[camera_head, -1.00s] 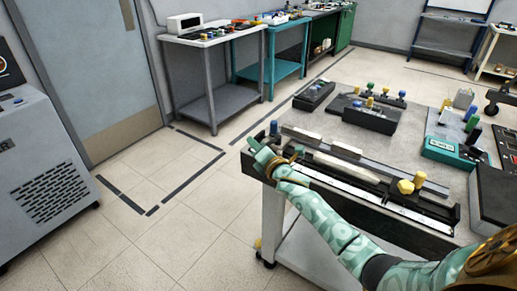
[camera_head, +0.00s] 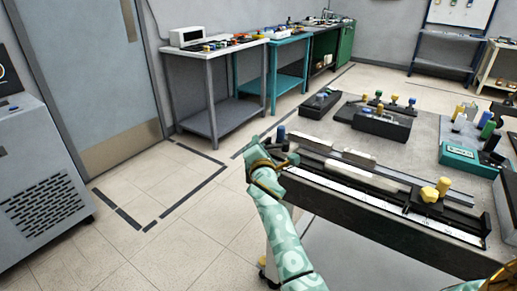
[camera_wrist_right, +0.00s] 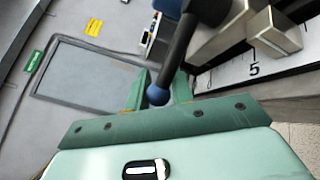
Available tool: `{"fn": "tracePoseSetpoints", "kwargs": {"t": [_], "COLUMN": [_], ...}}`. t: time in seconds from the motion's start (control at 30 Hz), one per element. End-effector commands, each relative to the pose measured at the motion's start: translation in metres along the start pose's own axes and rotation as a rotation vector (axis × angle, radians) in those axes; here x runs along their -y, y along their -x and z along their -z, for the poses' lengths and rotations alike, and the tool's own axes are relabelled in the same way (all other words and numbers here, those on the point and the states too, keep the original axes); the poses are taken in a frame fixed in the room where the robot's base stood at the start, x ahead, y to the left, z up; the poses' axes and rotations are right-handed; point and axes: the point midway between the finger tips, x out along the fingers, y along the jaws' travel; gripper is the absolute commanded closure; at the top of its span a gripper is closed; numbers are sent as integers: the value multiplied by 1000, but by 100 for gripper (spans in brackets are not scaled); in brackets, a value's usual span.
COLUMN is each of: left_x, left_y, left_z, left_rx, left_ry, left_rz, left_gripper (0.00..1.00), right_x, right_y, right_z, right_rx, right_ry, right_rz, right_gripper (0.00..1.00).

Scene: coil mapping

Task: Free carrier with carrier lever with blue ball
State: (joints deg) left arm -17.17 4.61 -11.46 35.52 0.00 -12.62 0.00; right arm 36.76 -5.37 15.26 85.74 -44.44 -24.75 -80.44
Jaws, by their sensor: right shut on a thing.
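The long rail fixture (camera_head: 330,205) with a white scale lies along the table's near edge. My right gripper (camera_head: 266,157) is at its left end, low beside the rail. In the wrist view, a dark lever with a blue ball (camera_wrist_right: 157,95) at its tip reaches down between my green fingers (camera_wrist_right: 158,90), which are shut on it. A blue knob (camera_head: 281,132) shows just above the gripper in the head view; I cannot tell whether it is the same ball. A metal carrier block (camera_wrist_right: 270,30) stands beside the lever. My left gripper is out of view.
Yellow knobs (camera_head: 432,192) sit at the rail's right end. Black boxes with coloured knobs (camera_head: 381,122) and a teal box (camera_head: 470,158) stand farther back on the table (camera_head: 420,145). The floor left of the table is clear.

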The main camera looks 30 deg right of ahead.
Motion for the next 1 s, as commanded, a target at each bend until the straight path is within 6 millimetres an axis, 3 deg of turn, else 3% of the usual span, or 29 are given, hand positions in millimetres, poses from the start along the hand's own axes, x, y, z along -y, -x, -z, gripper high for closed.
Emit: {"fn": "tracePoseSetpoints", "kwargs": {"t": [0.2,0.23,0.3,0.77,1.0], "left_x": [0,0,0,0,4], "left_y": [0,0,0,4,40], "left_z": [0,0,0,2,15], "left_rx": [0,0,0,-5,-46], "left_ry": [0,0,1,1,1], "left_rz": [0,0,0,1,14], "left_gripper": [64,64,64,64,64], "right_x": [0,0,0,-1,-8], "right_y": [0,0,0,1,15], "right_z": [0,0,0,-2,-11], "right_rx": [0,0,0,-10,-143], "right_ry": [4,4,4,2,8], "right_rz": [1,1,0,-7,-104], "right_gripper": [100,74,56,56,56]}}
